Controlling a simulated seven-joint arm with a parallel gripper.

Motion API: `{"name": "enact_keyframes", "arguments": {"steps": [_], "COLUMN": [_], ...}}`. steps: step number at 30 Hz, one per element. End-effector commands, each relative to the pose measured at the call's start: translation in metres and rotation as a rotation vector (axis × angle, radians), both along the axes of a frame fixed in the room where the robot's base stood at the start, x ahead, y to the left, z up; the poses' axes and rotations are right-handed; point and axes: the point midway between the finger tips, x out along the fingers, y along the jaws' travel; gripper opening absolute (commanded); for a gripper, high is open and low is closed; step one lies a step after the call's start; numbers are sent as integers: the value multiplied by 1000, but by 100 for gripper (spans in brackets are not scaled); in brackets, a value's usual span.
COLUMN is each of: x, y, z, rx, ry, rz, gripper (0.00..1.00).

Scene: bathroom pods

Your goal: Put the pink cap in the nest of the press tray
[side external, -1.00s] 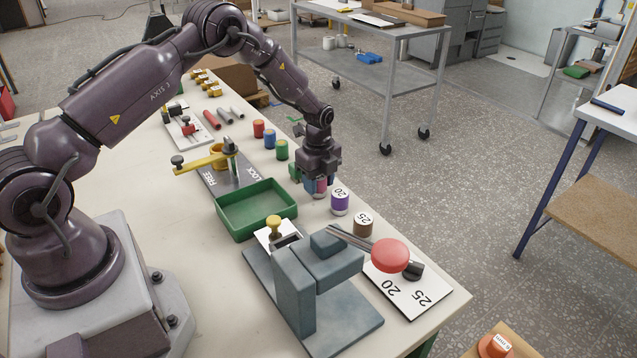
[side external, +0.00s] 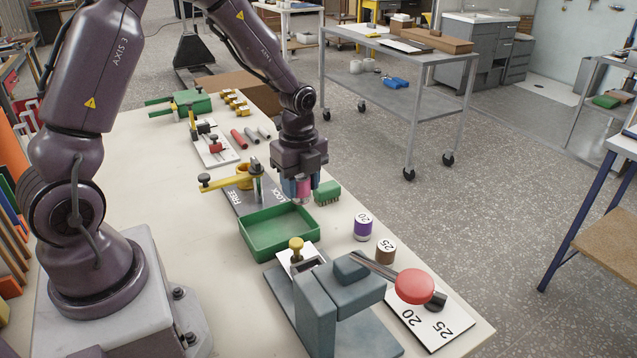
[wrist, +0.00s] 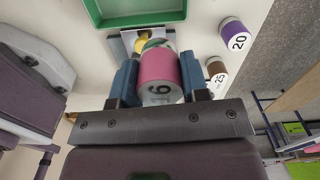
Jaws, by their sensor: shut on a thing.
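The pink cap (side external: 304,187) is held between the blue fingers of my gripper (side external: 301,192), above the table just behind the green tray. In the wrist view the pink cap (wrist: 160,70) sits upright between both fingers, its numbered white end towards the camera. The grey press (side external: 335,300) stands at the near end of the table, with a red ball on its lever. The press tray (side external: 289,257) has a yellow knob and sticks out of the press's left side. In the wrist view the cap partly covers the tray (wrist: 122,47); its nest is not clearly visible.
An empty green tray (side external: 262,254) lies between my gripper and the press. A purple cap (side external: 363,229) marked 20 and a brown cap (side external: 385,253) marked 25 stand near the right edge. A green brush (side external: 327,192) is beside my gripper.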

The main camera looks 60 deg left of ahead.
Motion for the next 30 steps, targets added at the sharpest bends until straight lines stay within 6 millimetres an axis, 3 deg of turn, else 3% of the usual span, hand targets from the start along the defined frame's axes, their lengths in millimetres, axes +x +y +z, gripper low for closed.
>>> {"name": "enact_keyframes", "arguments": {"steps": [5, 12, 15, 20, 30], "x": [-9, -24, -32, -34, -33], "y": [-18, -89, -105, -106, -106], "z": [6, -5, -10, -18, -62], "rx": [0, 0, 2, 1, 0], "ry": [0, 18, 14, 4, 3], "rz": [-41, -119, -60, 43, 63], "gripper": [17, 17, 17, 17, 17]}}
